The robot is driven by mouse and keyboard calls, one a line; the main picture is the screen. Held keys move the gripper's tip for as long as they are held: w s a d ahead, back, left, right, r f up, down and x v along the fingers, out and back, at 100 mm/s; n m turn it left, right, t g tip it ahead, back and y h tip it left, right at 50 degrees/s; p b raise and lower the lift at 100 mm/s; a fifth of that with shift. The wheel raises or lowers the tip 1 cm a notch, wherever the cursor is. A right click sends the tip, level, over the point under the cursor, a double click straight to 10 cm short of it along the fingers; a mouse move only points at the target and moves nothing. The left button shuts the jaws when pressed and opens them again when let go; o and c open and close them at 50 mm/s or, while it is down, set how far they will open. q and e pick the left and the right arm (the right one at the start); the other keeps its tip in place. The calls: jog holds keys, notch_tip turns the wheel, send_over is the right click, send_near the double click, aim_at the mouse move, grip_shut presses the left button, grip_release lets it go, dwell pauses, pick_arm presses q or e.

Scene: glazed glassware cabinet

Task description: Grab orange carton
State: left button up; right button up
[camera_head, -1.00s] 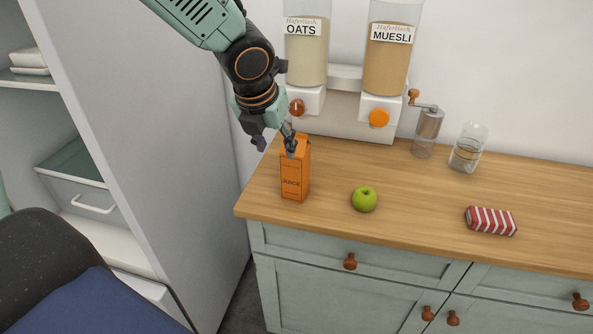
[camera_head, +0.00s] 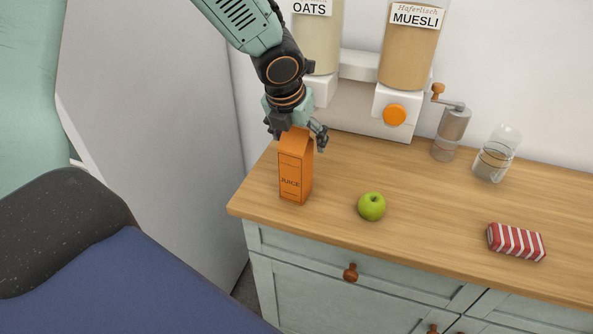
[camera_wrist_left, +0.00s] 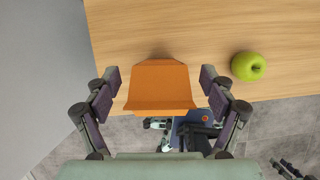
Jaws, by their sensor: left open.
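The orange juice carton (camera_head: 294,176) stands upright near the left end of the wooden counter in the head view. My left gripper (camera_head: 298,134) is at the carton's top, coming from behind and above. In the left wrist view the carton (camera_wrist_left: 161,86) lies between the two spread fingers of the left gripper (camera_wrist_left: 160,92), with a gap visible on each side. The left gripper is open. In the head view part of it is hidden behind the carton's top.
A green apple (camera_head: 371,206) stands right of the carton, and a red-striped packet (camera_head: 516,242) lies farther right. Behind are the cereal dispensers (camera_head: 409,45), a grinder (camera_head: 450,133) and a glass jar (camera_head: 496,154). The counter's left edge is close to the carton.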

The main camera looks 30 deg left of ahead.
pick_arm(q)
jog(key=shift+w+f, duration=0.3)
jog(key=shift+f, duration=0.1)
jog(key=shift+s+a+r, duration=0.1)
jog(key=shift+s, duration=0.15)
jog(key=shift+c, duration=1)
jog(key=shift+s+r, duration=0.1)
jog(key=c, duration=0.3)
jog(key=shift+w, duration=0.2)
jog(key=c, duration=0.5)
jog(key=shift+s, duration=0.1)
jog(key=c, duration=0.4)
grip_shut()
